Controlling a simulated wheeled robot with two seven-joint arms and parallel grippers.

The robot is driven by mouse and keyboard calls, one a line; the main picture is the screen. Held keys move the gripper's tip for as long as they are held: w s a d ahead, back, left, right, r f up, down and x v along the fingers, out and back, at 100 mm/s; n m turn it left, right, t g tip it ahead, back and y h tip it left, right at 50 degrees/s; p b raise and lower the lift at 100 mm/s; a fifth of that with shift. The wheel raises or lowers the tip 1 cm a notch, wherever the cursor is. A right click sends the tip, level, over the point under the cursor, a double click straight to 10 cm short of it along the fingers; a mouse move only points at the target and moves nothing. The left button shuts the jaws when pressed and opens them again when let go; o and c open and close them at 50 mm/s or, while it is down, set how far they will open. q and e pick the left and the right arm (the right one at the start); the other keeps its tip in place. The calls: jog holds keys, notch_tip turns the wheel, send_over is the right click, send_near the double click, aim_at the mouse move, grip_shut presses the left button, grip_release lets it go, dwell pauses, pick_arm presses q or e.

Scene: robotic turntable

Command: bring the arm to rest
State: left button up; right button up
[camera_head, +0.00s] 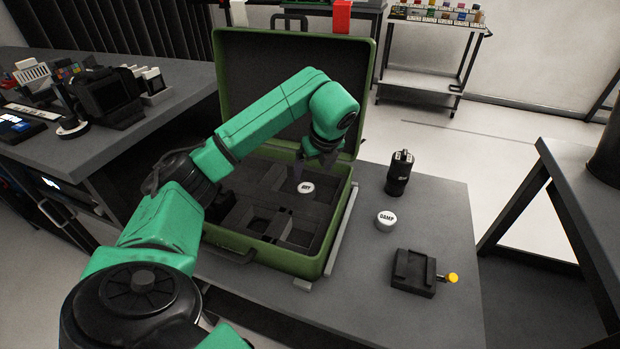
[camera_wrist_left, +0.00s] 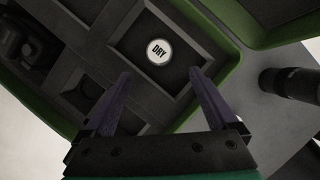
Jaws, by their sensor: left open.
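My left arm (camera_head: 265,115) reaches in from the left over the green case. My left gripper (camera_head: 312,178) points down above the open case; its fingers are dark and partly hard to make out there. In the left wrist view the gripper (camera_wrist_left: 157,105) is open, with nothing between its two fingers. A round white piece marked "DRY" (camera_head: 306,187) lies in a compartment of the case; it also shows in the left wrist view (camera_wrist_left: 158,52), beyond the fingertips and apart from them. My right gripper is not in view.
The green case (camera_head: 262,256) stands open on a grey table (camera_head: 448,215). Right of it are a black cylinder (camera_head: 399,175), a white round piece marked "DAMP" (camera_head: 386,220) and a black block with a yellow knob (camera_head: 414,273). A cluttered bench (camera_head: 150,125) stands at left.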

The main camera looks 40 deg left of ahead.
pick_arm(q)
jog(key=shift+s+d+r, duration=0.1)
jog(key=shift+d+r, duration=0.15)
jog(key=shift+r, duration=0.35)
